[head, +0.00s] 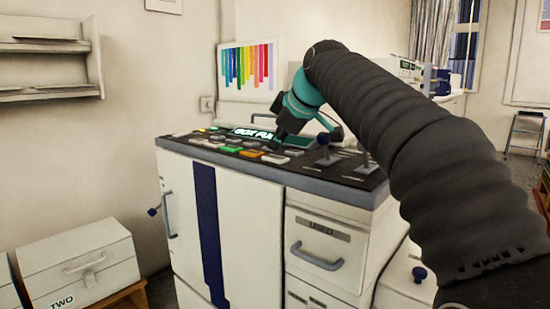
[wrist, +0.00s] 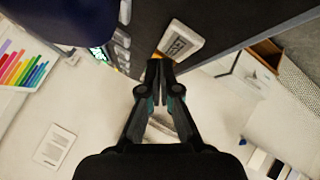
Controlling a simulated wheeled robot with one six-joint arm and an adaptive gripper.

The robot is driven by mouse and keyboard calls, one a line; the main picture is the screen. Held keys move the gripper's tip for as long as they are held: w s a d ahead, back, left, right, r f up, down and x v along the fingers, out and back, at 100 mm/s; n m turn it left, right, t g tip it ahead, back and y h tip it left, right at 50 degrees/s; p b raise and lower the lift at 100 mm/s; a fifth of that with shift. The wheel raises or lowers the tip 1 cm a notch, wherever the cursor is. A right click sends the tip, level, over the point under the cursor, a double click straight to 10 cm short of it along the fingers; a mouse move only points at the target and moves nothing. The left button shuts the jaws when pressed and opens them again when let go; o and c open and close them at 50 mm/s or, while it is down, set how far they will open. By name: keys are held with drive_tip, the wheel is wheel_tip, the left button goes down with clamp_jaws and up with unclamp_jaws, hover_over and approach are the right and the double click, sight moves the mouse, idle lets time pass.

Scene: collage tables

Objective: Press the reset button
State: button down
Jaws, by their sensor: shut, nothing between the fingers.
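The control panel (head: 330,172) is the dark top of a white cabinet. It carries several small buttons, including a green button (head: 230,149) and an orange button (head: 275,158). I cannot read which one is the reset button in the head view. My gripper (head: 275,146) points down at the panel near the orange button; I cannot tell whether it touches. In the wrist view, my gripper's fingertips (wrist: 160,66) are together and empty, just beside a pale labelled button (wrist: 181,41). Its lettering is too small to read surely. A sliver of orange shows beside the fingertips.
Two dark levers (head: 324,150) rise to the right of my gripper. A white box (head: 80,262) marked TWO sits at lower left. A colour chart (head: 248,66) hangs behind.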

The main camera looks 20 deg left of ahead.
sight(276, 158)
drive_tip(key=shift+f, duration=0.1)
idle(0.5)
drive_tip(key=shift+f, duration=0.3)
drive_tip(key=shift+f+b, duration=0.4)
drive_tip(key=shift+b, duration=0.1)
idle(0.8)
drive_tip(key=shift+r, duration=0.1)
drive_tip(key=shift+r+p, duration=0.7)
drive_tip(key=shift+p, duration=0.2)
wheel_tip(276, 158, up, 3)
drive_tip(key=p, duration=0.2)
drive_tip(key=shift+f+p, duration=0.1)
drive_tip(key=shift+p, duration=0.2)
drive_tip(key=shift+r, duration=1.1)
